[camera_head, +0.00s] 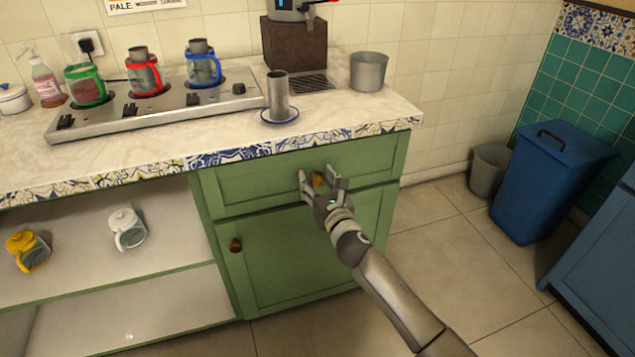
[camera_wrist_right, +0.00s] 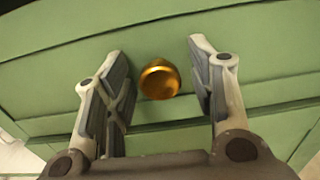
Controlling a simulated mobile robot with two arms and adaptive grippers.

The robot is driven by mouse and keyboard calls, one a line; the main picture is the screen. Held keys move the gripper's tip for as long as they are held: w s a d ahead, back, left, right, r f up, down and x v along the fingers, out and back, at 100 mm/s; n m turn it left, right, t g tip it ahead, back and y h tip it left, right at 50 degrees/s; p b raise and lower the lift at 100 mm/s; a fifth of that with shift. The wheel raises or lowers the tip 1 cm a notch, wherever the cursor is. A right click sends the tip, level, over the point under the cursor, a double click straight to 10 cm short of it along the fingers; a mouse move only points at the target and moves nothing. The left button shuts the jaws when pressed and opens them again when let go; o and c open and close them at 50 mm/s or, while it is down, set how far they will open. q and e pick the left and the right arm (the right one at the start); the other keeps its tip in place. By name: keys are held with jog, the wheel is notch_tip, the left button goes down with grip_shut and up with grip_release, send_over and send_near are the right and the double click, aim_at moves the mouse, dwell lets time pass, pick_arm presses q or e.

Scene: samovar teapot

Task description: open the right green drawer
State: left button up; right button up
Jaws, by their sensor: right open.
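The right green drawer (camera_head: 262,179) sits under the patterned counter edge, above a green cupboard door (camera_head: 290,260). It looks closed. Its round brass knob (camera_head: 318,180) is partly hidden by my right gripper in the head view. My right gripper (camera_head: 320,180) is open at the drawer front, with a finger on each side of the knob. In the right wrist view the knob (camera_wrist_right: 159,79) lies between the open fingers (camera_wrist_right: 160,95), with a gap on both sides. My left gripper is not in view.
The counter (camera_head: 200,155) holds a steel tray with several jugs, a metal cup on a saucer (camera_head: 279,116) and a grey pot (camera_head: 368,71). The cupboard door has its own knob (camera_head: 235,245). A blue bin (camera_head: 550,180) stands at the right, with free floor (camera_head: 450,235) before it.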

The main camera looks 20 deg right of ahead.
grip_shut()
dwell(0.4)
jog(key=shift+s+f, duration=0.1)
